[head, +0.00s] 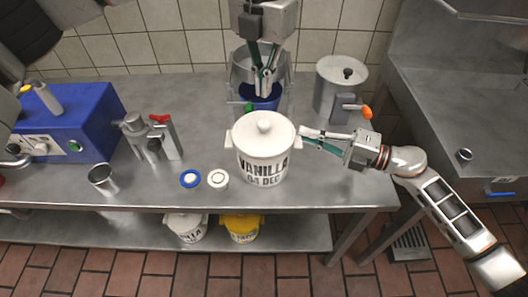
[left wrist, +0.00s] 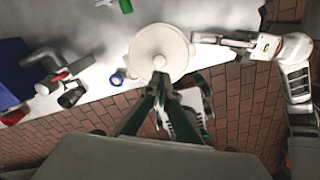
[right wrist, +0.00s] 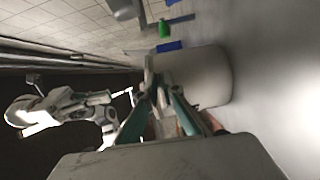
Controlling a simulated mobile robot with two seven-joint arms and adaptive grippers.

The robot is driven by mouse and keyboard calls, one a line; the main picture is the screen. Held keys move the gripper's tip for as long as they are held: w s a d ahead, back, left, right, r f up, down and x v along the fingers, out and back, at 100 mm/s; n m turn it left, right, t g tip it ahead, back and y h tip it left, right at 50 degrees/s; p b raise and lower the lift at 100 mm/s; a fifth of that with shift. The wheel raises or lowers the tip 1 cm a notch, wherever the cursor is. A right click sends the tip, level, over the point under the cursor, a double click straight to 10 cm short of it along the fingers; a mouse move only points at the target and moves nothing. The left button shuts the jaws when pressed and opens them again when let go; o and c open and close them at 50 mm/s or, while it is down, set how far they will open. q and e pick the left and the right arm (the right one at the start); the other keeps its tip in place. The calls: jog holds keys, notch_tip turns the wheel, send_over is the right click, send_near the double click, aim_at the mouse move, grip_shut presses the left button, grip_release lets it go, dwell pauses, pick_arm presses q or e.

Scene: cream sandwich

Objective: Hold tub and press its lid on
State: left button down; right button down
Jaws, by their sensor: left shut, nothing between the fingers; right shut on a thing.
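The white tub (head: 262,160), marked VANILLA 04 DEC, stands upright on the steel bench. My right gripper (head: 302,135) is shut on the tub's right side handle; the tub's wall (right wrist: 200,75) fills the middle of the right wrist view. My left gripper (head: 264,92) is shut and empty, pointing down above and behind the lid in the head view.
A dispenser with an orange knob (head: 366,112) is at right. A blue machine (head: 75,125) stands further left.

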aim_at(263, 122)
pick_arm(q)
jog(key=shift+f, duration=3.25)
jog(key=shift+f, duration=1.1)
dwell(0.8)
jog(key=shift+r, duration=3.6)
pick_arm(e)
jog(key=c, duration=2.1)
grip_release()
jog(key=shift+c, duration=0.2)
